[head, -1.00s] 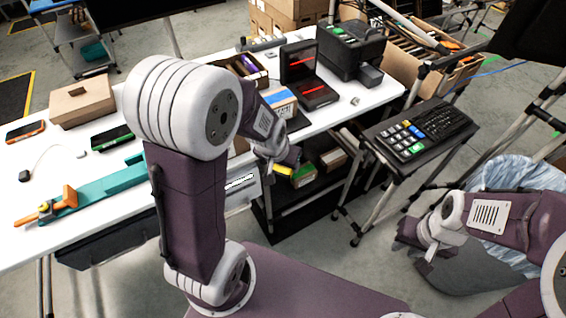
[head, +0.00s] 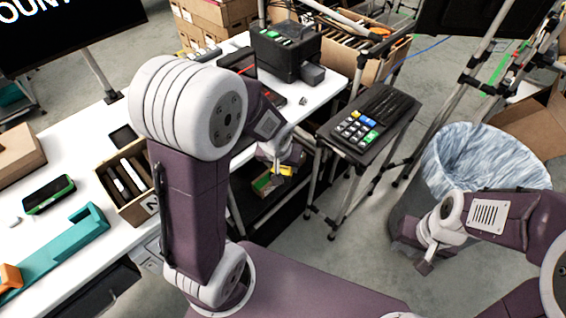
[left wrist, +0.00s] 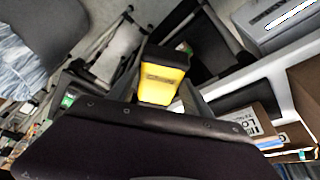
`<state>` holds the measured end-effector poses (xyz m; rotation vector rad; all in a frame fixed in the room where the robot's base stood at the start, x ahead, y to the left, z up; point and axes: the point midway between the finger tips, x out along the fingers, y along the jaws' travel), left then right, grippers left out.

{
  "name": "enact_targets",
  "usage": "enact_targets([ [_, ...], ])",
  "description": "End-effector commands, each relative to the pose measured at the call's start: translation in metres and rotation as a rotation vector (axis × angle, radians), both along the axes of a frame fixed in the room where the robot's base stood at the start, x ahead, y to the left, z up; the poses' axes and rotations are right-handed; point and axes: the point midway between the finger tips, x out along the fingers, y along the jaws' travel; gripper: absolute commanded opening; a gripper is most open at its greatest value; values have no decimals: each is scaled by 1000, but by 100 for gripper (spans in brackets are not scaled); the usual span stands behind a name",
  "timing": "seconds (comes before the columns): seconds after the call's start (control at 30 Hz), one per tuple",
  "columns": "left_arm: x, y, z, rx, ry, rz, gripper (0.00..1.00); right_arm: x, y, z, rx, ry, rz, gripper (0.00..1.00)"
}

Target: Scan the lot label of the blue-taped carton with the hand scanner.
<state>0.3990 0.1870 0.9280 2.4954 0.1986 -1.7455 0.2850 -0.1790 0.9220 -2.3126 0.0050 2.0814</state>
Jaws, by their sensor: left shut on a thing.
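My left gripper (head: 279,160) is shut on the yellow and black hand scanner (head: 287,170), over the floor gap between the white table and the keypad stand. The left wrist view shows the scanner (left wrist: 163,77) straight ahead of the gripper, with its dark end away from me. I cannot make out the blue-taped carton in the head view, where my left arm covers part of the table.
An open divided carton (head: 124,212), a green-edged phone (head: 48,193) and a teal holder (head: 55,252) are on the white table (head: 75,145). A black printer (head: 286,52) stands at its far end. A keypad stand (head: 385,112) and a lined bin (head: 480,160) are to the right.

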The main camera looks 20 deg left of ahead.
Motion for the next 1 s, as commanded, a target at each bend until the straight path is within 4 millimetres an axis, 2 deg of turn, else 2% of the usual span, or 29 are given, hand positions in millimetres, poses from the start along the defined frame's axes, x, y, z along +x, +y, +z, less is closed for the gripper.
enact_targets([
  [0.2,-10,2,-5,-5,28,183,26,0,0,0,0,0,0,27],
  [0.27,-16,5,-3,-10,42,267,26,0,0,6,0,0,0,27],
  [0.33,-25,9,5,-17,58,389,26,0,0,19,0,0,0,27],
  [0.4,-39,18,26,-31,78,541,26,0,0,48,0,0,0,27],
  [0.5,-55,29,48,-53,101,686,26,0,0,80,0,-1,0,27],
  [0.6,-65,36,66,-70,122,721,26,0,0,105,0,-1,0,27],
  [0.73,-70,40,84,-86,150,717,26,0,0,128,0,0,0,27],
  [0.83,-70,41,90,-100,170,723,26,0,0,135,0,0,0,27],
  [1.0,-70,41,84,-106,181,719,26,0,0,129,0,0,0,27],
])
